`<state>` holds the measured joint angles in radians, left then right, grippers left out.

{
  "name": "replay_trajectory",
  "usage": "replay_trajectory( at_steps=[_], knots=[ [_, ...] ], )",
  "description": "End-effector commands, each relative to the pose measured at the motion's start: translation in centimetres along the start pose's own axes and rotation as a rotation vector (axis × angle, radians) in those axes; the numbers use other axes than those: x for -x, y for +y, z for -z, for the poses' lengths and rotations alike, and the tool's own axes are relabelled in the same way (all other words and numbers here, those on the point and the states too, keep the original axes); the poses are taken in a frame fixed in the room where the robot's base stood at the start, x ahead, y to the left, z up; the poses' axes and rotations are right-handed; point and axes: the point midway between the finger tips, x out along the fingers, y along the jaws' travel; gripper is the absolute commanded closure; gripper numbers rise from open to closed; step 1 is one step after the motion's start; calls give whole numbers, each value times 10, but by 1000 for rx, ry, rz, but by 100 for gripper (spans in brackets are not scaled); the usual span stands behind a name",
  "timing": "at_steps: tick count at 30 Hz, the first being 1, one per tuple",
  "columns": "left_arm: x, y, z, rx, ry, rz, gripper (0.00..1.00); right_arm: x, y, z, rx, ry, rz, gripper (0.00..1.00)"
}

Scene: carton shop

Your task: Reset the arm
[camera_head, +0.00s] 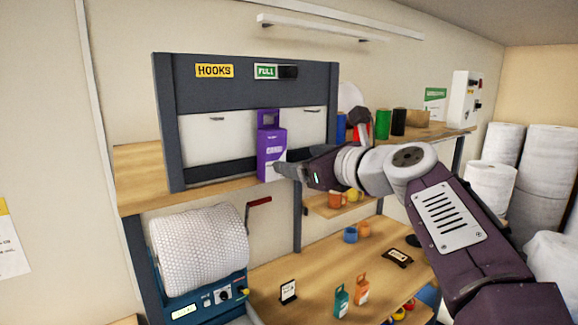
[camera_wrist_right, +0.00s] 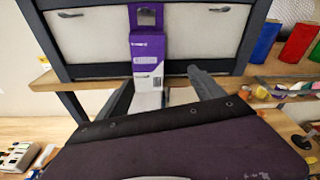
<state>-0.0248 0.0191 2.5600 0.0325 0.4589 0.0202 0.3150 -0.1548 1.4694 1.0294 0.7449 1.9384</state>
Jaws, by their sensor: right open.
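My right gripper (camera_head: 284,170) reaches in from the right in the head view, its tip close to the lower right of a purple and white carton (camera_head: 270,150). In the right wrist view the two fingers of the gripper (camera_wrist_right: 163,80) are spread apart, with the carton (camera_wrist_right: 146,50) upright beyond and between their tips. Nothing is clearly gripped. The carton's hang tab is at a hook on the rack (camera_head: 325,95) marked HOOKS; I cannot tell whether its base touches the shelf. My left gripper is not in view.
Two other hooks on the rack are bare. A wooden shelf (camera_head: 140,170) runs under the rack, with coloured cylinders (camera_head: 382,124) to the right.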

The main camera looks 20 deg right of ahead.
Motion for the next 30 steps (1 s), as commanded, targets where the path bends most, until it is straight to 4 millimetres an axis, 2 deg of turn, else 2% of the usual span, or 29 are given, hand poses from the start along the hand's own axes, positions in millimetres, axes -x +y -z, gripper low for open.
replay_trajectory(
  at_steps=[3,6,13,14,16,17,20,21,23,24,26,27,29,30],
  knots=[
    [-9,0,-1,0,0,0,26,18,0,2,0,-1,3,23],
    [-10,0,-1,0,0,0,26,25,0,1,0,0,1,23],
    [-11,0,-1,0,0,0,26,25,1,1,0,0,-3,23],
    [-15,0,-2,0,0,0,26,24,5,5,1,-2,-9,23],
    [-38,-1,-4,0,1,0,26,11,23,28,-1,1,-50,23],
    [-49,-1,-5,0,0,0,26,2,33,43,-8,9,-77,23],
    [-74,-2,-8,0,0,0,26,-26,66,114,-44,110,-165,23],
    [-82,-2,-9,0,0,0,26,-36,79,148,-46,168,-194,23],
    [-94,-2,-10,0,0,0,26,-47,97,201,-18,258,-234,23],
    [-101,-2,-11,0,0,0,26,-52,109,236,24,316,-264,23],
    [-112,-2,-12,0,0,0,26,-55,127,290,113,403,-317,23],
    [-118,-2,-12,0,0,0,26,-54,139,325,186,458,-358,23],
    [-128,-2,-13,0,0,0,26,-49,157,379,316,536,-434,23],
    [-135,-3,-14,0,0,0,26,-43,169,414,414,582,-496,23]
  ],
)
